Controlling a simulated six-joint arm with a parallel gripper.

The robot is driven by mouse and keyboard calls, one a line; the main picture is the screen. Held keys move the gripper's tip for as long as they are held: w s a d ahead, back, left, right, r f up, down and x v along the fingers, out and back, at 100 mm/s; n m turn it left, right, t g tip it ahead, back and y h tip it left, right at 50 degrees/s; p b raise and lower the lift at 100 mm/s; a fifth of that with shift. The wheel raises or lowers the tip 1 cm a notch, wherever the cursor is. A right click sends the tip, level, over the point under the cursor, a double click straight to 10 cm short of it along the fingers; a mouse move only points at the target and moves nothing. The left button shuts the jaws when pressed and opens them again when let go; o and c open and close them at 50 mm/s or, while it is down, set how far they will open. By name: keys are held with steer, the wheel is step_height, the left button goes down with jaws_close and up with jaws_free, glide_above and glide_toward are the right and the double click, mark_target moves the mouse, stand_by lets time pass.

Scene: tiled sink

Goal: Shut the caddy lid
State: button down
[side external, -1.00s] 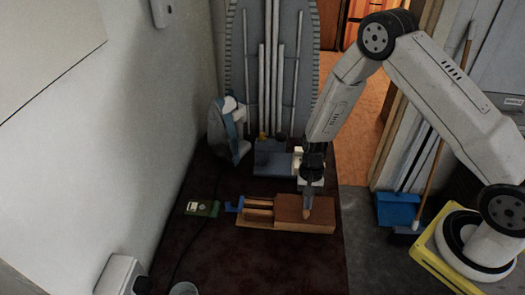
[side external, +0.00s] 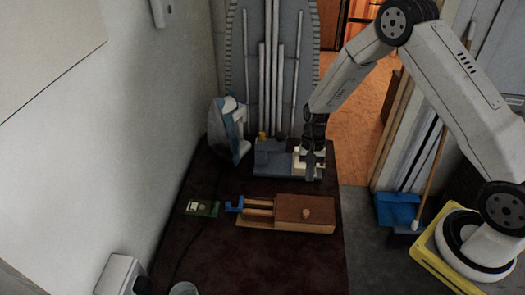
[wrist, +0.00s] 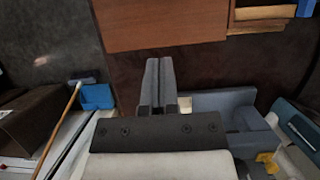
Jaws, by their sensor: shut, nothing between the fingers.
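The wooden caddy (side external: 285,228) lies on the dark surface. A blue piece (side external: 234,205) sits at the caddy's left end. My gripper (side external: 311,178) is shut and empty, behind the lid and apart from it. In the wrist view, the shut fingers (wrist: 159,62) point toward the lid's edge (wrist: 155,38), with dark surface between; the knob is not visible there.
A grey-blue tray-like object (side external: 272,160) with a pale block (side external: 305,160) stands just behind, close to my gripper. A small green device (side external: 202,208) lies left of the caddy. The surface in front of the caddy is clear.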

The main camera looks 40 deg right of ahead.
steer(key=v, duration=0.4)
steer(key=shift+r, duration=0.2)
steer(key=s+a+r+n+t+h, duration=0.3)
steer(key=s+r+n+t, duration=0.2)
steer(key=s+r+n, duration=0.4)
steer(key=s+r, duration=0.3)
steer(key=s, duration=0.1)
steer(key=shift+r+t, duration=0.3)
steer(key=shift+t, duration=0.1)
stand_by(0.5)
